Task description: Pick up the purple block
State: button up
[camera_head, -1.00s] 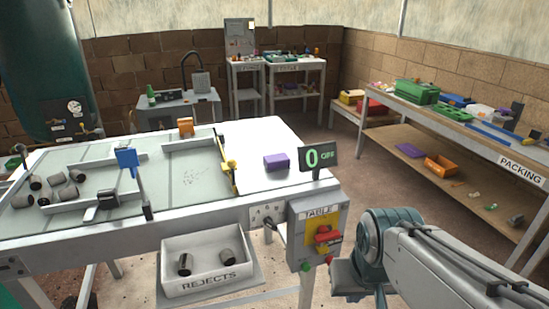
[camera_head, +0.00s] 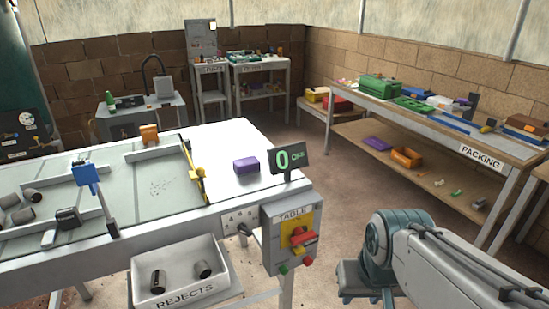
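The purple block (camera_head: 246,165) lies on the white right end of the sorting table (camera_head: 225,138), just left of the small display reading 0. It stands clear of other things on that white surface. My arm reaches in from the lower right of the head view. Its end, low at the right of the table, shows only as a teal joint and a dark part below it. My gripper's fingers cannot be made out, so its opening is hidden. A second purple item (camera_head: 377,143) lies on the lower shelf of the packing bench.
The display (camera_head: 288,158) and the table control box (camera_head: 292,240) stand at the table's right corner. A rejects bin (camera_head: 180,285) holds dark plugs below the front edge. The packing bench (camera_head: 470,150) is at right. Open floor lies between it and the table.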

aim_at(245, 166)
jog(key=z, duration=0.85)
jog(key=i, duration=2.85)
jog(key=u, duration=3.4)
